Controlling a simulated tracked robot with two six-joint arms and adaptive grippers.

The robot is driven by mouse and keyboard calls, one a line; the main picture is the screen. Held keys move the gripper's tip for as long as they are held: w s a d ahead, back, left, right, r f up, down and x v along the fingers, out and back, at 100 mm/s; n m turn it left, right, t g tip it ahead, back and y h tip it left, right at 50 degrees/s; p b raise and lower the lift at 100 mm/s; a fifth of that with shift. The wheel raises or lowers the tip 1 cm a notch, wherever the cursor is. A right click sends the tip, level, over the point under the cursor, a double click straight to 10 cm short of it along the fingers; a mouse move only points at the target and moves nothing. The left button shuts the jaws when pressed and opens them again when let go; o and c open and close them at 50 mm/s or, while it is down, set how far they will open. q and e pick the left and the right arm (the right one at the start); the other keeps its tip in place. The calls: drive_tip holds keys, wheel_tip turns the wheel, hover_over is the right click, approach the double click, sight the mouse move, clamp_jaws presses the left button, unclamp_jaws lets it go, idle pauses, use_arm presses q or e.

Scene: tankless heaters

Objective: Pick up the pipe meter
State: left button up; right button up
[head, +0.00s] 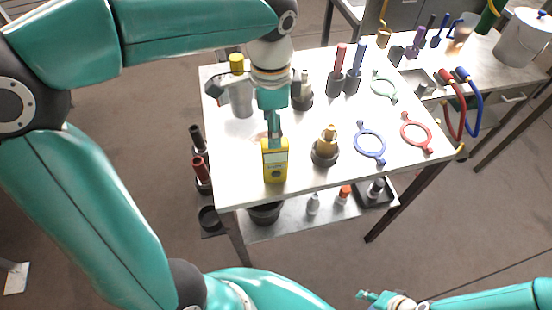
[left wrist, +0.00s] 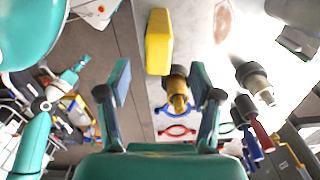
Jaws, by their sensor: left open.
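The pipe meter (head: 275,162) is a yellow handheld box with a pale display, near the front left edge of the white table. In the left wrist view it shows as a plain yellow block (left wrist: 158,42), beyond the fingertips and within the sideways gap between them. My left gripper (head: 273,126) points down at the meter's upper end and hides part of that area; the head view does not show clearly whether it touches. In the left wrist view its fingers (left wrist: 160,78) are spread with nothing between them. My right gripper (head: 374,297) is low at the bottom right, away from the table.
A brass fitting in a dark holder (head: 325,148) stands just right of the meter. A blue ring (head: 370,143) and a red ring (head: 416,132) lie further right. A grey cylinder (head: 241,99) and a dark-based fitting (head: 302,92) stand behind. Below is a lower shelf (head: 290,226).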

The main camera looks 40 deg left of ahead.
sight(275, 154)
use_arm(q)
wheel_tip(275, 154, down, 4)
drive_tip(key=shift+f, duration=0.1)
drive_tip(key=shift+w+d+f, duration=0.1)
drive_tip(key=shift+f, duration=1.35)
drive_tip(key=shift+w+d+f, duration=0.1)
drive_tip(key=shift+f, duration=1.3)
drive_tip(key=shift+c, duration=0.2)
clamp_jaws()
